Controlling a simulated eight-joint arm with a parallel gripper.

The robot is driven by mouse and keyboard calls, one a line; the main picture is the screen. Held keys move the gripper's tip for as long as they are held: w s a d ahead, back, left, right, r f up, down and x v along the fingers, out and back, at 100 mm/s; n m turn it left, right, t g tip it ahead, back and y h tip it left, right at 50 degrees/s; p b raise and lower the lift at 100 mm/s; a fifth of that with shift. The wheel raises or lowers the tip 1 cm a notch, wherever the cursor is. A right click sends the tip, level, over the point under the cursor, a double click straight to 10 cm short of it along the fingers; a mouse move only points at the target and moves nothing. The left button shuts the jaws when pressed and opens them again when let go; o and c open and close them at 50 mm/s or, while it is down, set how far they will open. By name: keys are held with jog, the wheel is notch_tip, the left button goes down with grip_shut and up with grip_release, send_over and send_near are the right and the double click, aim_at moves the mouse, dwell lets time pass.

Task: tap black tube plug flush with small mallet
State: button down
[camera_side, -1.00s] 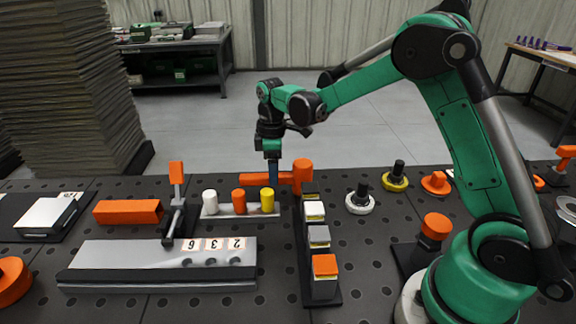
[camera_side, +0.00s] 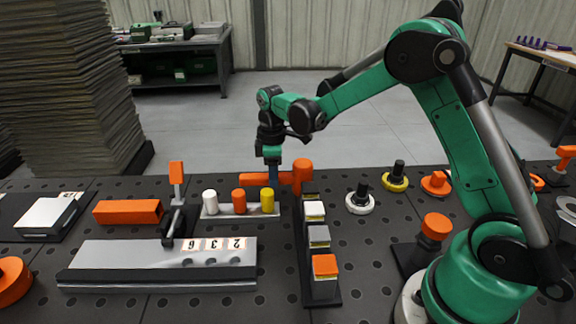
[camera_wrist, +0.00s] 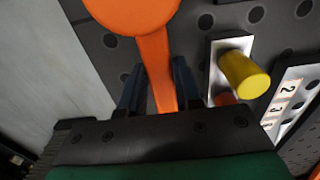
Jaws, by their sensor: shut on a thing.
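An orange mallet (camera_side: 302,172) lies at the middle of the bench, its round head to the right and its handle pointing left. My gripper (camera_side: 273,181) comes down from above and is shut on the handle. In the wrist view the blue fingers of my gripper (camera_wrist: 157,85) stand either side of the orange handle, with the mallet's round head (camera_wrist: 130,12) beyond them. An orange square tube (camera_side: 128,212) lies at the left. I cannot make out a black plug in either view.
A strip (camera_side: 226,214) with white, orange and yellow plugs stands just in front of the mallet. A grey numbered block (camera_side: 130,255) and an upright clamp (camera_side: 177,215) are at left. A dark rack (camera_side: 306,270) of coloured blocks runs forward at right. Knobs (camera_side: 360,200) stand further right.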

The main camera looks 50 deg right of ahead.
jog(key=shift+r, duration=3.05)
jog(key=s+a+r, duration=0.5)
jog(key=s+r, duration=0.1)
jog(key=shift+a+r, duration=0.15)
jog(key=shift+f, duration=0.35)
jog(key=shift+f, duration=1.85)
jog(key=shift+r, duration=0.1)
jog(key=shift+r, duration=1.6)
